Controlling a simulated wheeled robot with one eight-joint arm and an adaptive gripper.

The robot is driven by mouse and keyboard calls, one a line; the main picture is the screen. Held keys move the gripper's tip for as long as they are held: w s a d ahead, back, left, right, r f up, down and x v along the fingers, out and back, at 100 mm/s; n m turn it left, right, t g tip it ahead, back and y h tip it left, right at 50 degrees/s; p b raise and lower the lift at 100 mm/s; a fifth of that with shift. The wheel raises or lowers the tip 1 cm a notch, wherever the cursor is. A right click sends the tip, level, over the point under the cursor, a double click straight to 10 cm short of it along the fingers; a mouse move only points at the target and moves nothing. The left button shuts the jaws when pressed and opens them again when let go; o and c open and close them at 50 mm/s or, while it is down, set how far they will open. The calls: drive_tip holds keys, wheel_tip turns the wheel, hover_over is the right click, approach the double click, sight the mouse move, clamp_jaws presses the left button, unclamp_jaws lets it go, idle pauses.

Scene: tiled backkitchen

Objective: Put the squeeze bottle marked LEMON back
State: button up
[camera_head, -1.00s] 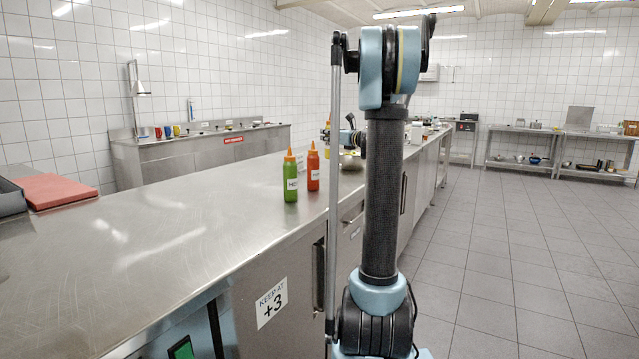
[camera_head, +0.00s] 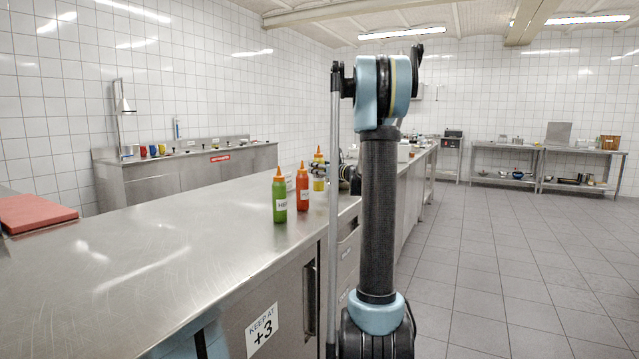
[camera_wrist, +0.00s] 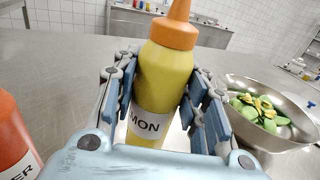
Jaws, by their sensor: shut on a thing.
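The LEMON squeeze bottle (camera_wrist: 165,75) is yellow with an orange nozzle, and its label reads "MON" in the wrist view. It stands upright between the fingers of my gripper (camera_wrist: 165,105), which is shut on it. In the head view the yellow bottle (camera_head: 318,184) is right of the red bottle, with my gripper (camera_head: 328,171) around it from the right. I cannot tell whether its base touches the worktop. The green bottle (camera_head: 279,200) and the red bottle (camera_head: 302,194) stand upright on the steel worktop (camera_head: 150,265). The red bottle (camera_wrist: 12,140) is also in the wrist view, lower left.
A steel bowl (camera_wrist: 285,130) of green and yellow pieces stands close right of my gripper in the wrist view. A white card (camera_head: 290,180) is behind the bottles. A red board (camera_head: 35,212) lies at the left. The worktop's near part is clear.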

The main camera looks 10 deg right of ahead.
sight(323, 178)
drive_tip(key=shift+f, duration=2.1)
drive_tip(key=o, duration=0.7)
drive_tip(key=shift+s+d, duration=0.1)
drive_tip(key=v, duration=1.2)
